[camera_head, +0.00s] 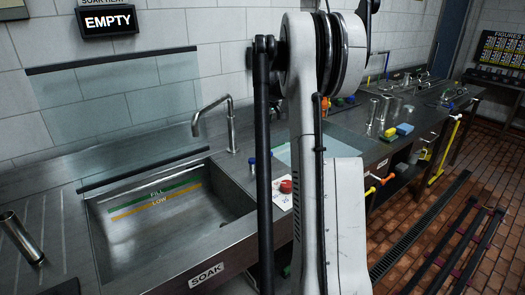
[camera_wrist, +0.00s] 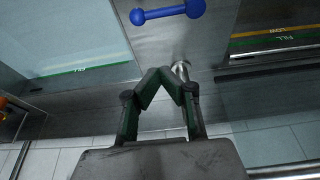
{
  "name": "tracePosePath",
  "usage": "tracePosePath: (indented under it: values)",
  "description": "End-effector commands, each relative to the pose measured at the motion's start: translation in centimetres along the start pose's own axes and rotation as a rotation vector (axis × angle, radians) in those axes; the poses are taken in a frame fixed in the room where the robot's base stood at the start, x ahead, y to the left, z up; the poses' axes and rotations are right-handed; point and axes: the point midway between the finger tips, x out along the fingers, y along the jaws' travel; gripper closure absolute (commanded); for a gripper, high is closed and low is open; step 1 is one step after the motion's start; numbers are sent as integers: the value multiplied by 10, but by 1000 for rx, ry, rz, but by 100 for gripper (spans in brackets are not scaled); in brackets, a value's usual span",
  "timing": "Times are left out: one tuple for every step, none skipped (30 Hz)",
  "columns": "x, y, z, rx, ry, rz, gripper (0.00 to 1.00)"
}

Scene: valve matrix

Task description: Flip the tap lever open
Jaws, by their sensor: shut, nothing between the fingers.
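The blue tap lever (camera_wrist: 168,12) shows at the top of the wrist view as a bar with a rounded knob at each end, lying nearly crosswise. In the head view a small blue piece (camera_head: 252,163) stands by the sink's right rim, partly hidden near my arm; it looks like the same lever. My gripper (camera_wrist: 165,76) is shut and empty, its dark green fingers meeting at the tips. In the wrist view the tips are below the lever in the picture, with a visible gap, beside a metal pipe end (camera_wrist: 180,68). My arm hides the gripper in the head view.
A curved metal spout (camera_head: 229,115) rises behind the soak sink (camera_head: 235,228), which has FILL and LOW lines. A red button (camera_head: 286,186) is right of the sink. An EMPTY sign (camera_head: 108,22) hangs on the wall. Yellow and blue blocks (camera_head: 389,133) lie farther right.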

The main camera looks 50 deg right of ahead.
Motion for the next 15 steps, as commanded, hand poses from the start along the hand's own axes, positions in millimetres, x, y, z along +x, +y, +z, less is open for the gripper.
tracePosePath:
  values:
    - [0, 0, 0, 0, 0, 0, 100]
    - [0, 0, 0, 0, 0, 0, 100]
    - [0, 0, 0, 0, 0, 0, 100]
    - [0, 0, 0, 0, 0, 0, 100]
    - [0, 0, 0, 0, 0, 0, 100]
    - [0, 0, 0, 0, 0, 0, 100]
    - [0, 0, 0, 0, 0, 0, 100]
    - [1, 0, 0, 0, 0, 0, 100]
    - [2, 0, 0, 0, 0, 0, 100]
    - [4, 0, 0, 0, 0, 0, 100]
    - [6, 0, 0, -1, 0, 0, 100]
    - [10, 0, 0, -1, 0, 0, 100]
    - [14, 0, 0, -1, 0, 0, 100]
    - [18, 0, 0, -1, 0, 0, 100]
    - [24, 0, 0, -1, 0, 0, 100]
